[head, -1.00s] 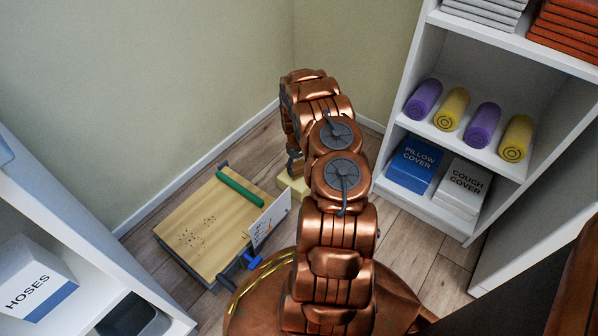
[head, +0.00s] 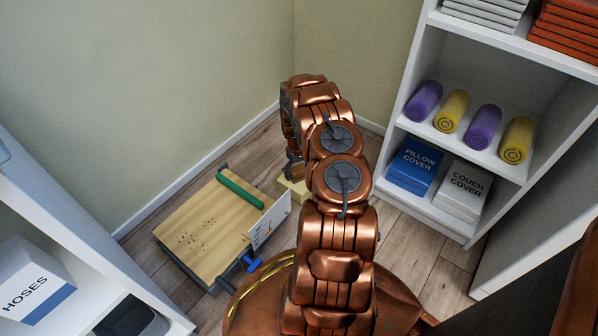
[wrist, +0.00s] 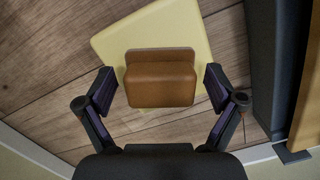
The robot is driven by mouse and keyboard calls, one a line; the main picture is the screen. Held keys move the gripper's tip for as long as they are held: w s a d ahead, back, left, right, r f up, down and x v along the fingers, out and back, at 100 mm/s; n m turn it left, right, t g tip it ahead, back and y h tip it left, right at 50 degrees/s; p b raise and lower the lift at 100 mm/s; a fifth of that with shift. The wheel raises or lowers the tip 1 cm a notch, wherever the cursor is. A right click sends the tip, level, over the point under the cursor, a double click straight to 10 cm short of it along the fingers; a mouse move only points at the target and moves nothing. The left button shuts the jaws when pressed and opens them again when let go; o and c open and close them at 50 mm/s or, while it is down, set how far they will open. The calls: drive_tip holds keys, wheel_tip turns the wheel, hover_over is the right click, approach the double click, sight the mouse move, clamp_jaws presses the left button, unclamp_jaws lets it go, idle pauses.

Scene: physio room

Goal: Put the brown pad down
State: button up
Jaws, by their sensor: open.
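The brown pad (wrist: 160,78) shows in the wrist view, lying on a pale yellow slab (wrist: 190,30) near its edge. My gripper (wrist: 160,84) is open, with one finger on each side of the pad and a visible gap at both sides. In the head view my gripper (head: 293,168) points down just above the yellow slab (head: 294,189), which lies on the floor near the corner. The brown pad is hidden behind my arm there.
A low wooden-topped cart (head: 205,228) with a green roller (head: 240,190) stands left of my gripper. A white shelf (head: 430,212) with rolls and boxes is at the right. Another shelf (head: 75,265) with a hoses box (head: 32,280) is at the left.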

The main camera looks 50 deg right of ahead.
sight(297, 167)
drive_tip(key=r+p, duration=0.1)
drive_tip(key=r, duration=0.2)
drive_tip(key=w+r+p, duration=0.1)
drive_tip(key=r, duration=0.3)
drive_tip(key=r+p, duration=0.2)
drive_tip(key=r, duration=0.2)
drive_tip(key=shift+w+d, duration=0.15)
drive_tip(key=shift+d, duration=0.1)
drive_tip(key=s+a+r+n+g, duration=0.1)
drive_tip(key=s+a+r, duration=0.2)
drive_tip(key=a+r, duration=0.95)
drive_tip(key=s+a+r, duration=0.3)
drive_tip(key=a+r, duration=0.8)
drive_tip(key=r, duration=0.3)
drive_tip(key=s+a+r+n, duration=0.1)
drive_tip(key=s+a+r, duration=0.3)
drive_tip(key=s+a, duration=0.4)
drive_tip(key=s+a+r+n, duration=0.1)
drive_tip(key=s+a+r, duration=0.2)
drive_tip(key=s+a, duration=0.6)
drive_tip(key=shift+s+a+r+n+g, duration=0.3)
drive_tip(key=shift+s+r+n+g, duration=0.1)
drive_tip(key=shift+s, duration=2.95)
